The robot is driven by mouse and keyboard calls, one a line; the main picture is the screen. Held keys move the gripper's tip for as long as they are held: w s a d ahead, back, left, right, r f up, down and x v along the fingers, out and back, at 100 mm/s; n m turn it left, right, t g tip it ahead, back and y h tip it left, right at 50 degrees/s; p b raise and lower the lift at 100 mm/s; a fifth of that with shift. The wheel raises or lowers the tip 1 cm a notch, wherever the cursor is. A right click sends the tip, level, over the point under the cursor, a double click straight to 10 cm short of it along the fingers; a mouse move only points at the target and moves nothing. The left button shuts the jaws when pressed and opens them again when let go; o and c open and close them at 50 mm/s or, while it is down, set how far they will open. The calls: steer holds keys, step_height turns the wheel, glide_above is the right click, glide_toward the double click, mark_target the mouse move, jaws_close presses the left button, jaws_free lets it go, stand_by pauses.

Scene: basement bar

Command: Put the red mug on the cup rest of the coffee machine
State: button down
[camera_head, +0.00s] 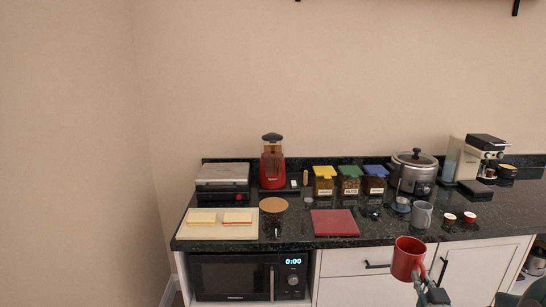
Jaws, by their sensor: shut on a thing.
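The red mug (404,262) is in the lower right of the head view, in front of the counter's front edge. My gripper (424,283) is at the mug's lower right side and is shut on it, seemingly at the handle. The mug looks roughly upright. The exact finger contact is too small to see. The coffee machine (482,149), silver and black, stands at the back right of the counter, farther away than the mug. Its cup rest area (487,179) is low at its front and small in this view.
Several lidded jars (349,181) line the back. The counter's right end has bare room.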

steer(key=w+a+f+n+y, duration=0.1)
steer(key=w+a+f, duration=0.4)
steer(key=a+f, duration=0.4)
steer(key=w+a+f+n+y, duration=0.15)
steer(key=w+a+f, duration=0.25)
steer(key=a+f, duration=0.45)
steer(key=s+f, duration=0.4)
steer(key=f, duration=0.2)
steer(key=shift+a+m, duration=0.3)
steer(key=shift+m, duration=0.15)
